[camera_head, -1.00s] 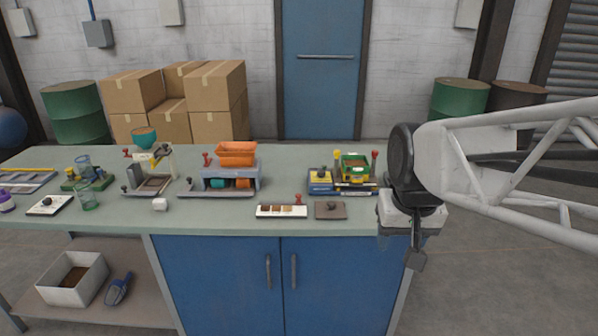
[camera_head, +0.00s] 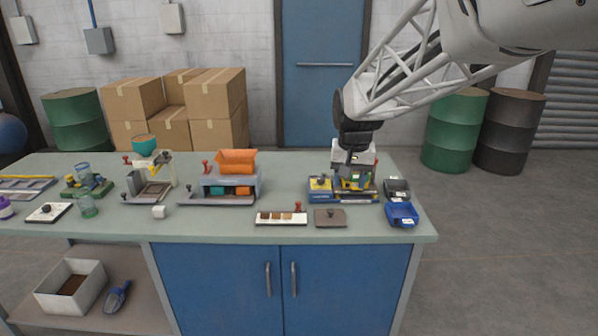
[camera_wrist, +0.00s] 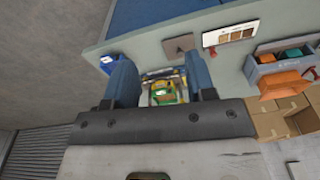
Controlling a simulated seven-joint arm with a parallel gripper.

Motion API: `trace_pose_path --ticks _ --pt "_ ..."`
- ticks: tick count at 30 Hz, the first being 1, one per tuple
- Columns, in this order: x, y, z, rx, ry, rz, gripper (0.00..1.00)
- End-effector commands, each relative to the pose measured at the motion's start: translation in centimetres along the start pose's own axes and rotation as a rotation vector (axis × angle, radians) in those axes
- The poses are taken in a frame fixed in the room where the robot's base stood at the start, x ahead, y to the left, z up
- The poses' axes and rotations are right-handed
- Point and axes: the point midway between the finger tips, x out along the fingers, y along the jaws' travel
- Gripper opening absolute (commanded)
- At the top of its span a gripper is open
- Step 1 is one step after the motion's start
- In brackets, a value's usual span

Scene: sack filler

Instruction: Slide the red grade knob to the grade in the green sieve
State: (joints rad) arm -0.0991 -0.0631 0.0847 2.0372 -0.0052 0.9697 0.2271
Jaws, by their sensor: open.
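The grade strip (camera_head: 272,218) is a white bar with several brown-toned sample patches, near the front of the bench. The red grade knob (camera_head: 298,206) stands at its right end in the head view. The strip also shows in the wrist view (camera_wrist: 240,31). The green sieve (camera_wrist: 168,96) lies between my fingers in the wrist view, sitting in its yellow and blue machine. Its contents are too small to grade. My gripper (camera_head: 354,178) is open and points down over the sieve, largely hiding it in the head view. I cannot tell whether it touches the sieve.
A brown plate with a dark knob (camera_head: 330,217) lies right of the strip. Blue (camera_head: 402,214) and dark (camera_head: 397,188) trays stand at the bench's right end. An orange hopper machine (camera_head: 236,162) stands left of the sieve. Bench surface between hopper and strip is clear.

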Motion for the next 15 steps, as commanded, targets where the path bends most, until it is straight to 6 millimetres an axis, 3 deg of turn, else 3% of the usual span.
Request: trace_pose_path --ticks 15 --pt "5.7 -5.6 -10.8 0.036 -0.045 0.007 0.5"
